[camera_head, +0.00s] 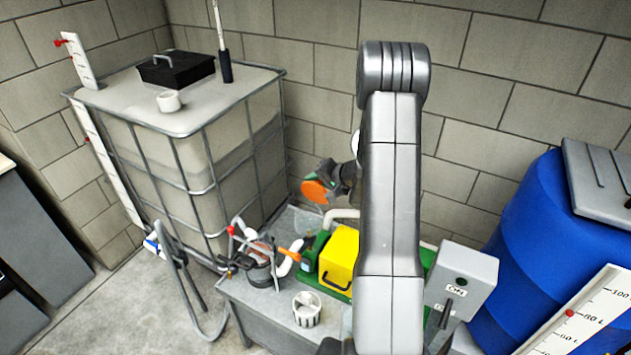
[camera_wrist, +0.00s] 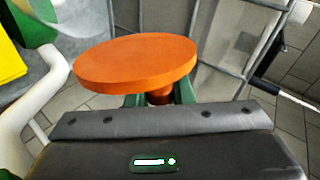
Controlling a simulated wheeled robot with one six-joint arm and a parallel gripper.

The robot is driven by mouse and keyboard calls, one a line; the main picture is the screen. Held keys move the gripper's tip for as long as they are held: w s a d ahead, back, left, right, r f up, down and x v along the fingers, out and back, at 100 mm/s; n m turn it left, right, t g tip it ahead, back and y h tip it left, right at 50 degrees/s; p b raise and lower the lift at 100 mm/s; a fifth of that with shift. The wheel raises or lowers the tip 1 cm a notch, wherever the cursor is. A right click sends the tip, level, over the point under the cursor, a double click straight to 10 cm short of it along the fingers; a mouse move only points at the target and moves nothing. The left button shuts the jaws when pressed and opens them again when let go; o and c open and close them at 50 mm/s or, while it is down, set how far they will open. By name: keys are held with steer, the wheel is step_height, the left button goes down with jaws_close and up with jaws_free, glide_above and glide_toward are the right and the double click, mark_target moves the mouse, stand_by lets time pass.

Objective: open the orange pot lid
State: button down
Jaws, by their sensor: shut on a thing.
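The orange lid (camera_head: 314,191) is a round disc, held up in the air above the bench and clear of it. In the wrist view the lid (camera_wrist: 137,63) fills the upper middle, with a short orange stem below it between green fingers. My gripper (camera_head: 331,180) is shut on this stem; it also shows in the wrist view (camera_wrist: 160,97).
The grey bench (camera_head: 245,297) also holds a white slotted basket (camera_head: 306,309), a yellow pump box (camera_head: 339,260), and pipes with an orange valve handle (camera_head: 293,249). A caged white tank (camera_head: 180,165) stands left, a blue barrel (camera_head: 535,240) right. Air around the lid looks free.

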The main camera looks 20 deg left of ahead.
steer(key=c, duration=1.3)
jaws_free()
steer(key=shift+o, duration=0.2)
steer(key=shift+s, duration=0.1)
